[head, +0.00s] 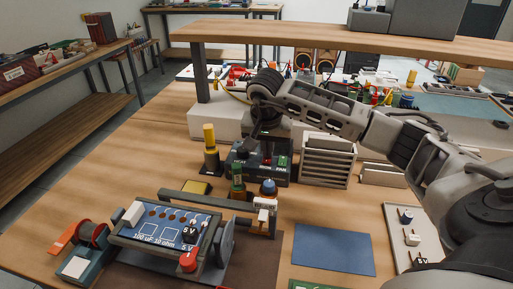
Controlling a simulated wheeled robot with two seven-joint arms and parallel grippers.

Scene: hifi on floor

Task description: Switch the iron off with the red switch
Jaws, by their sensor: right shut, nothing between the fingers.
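A dark station box (247,167) with white lettering and a green panel (283,162) stands at the middle of the bench; it looks like the iron's unit. The red switch cannot be made out clearly; my right gripper and the bottles cover part of the box's front. A yellow-handled tool (209,136), probably the iron, stands upright in a dark holder (211,162) left of the box. My right gripper (257,136) is shut and empty, pointing down just over the box; I cannot tell whether it touches. My left gripper is out of view.
A green bottle (238,185) and a blue-capped bottle (268,188) stand before the box. A circuit board in a holder (165,229) is front left. A grey rack (327,160) stands right of the box. A shelf (330,35) spans behind. A blue mat (333,249) lies clear.

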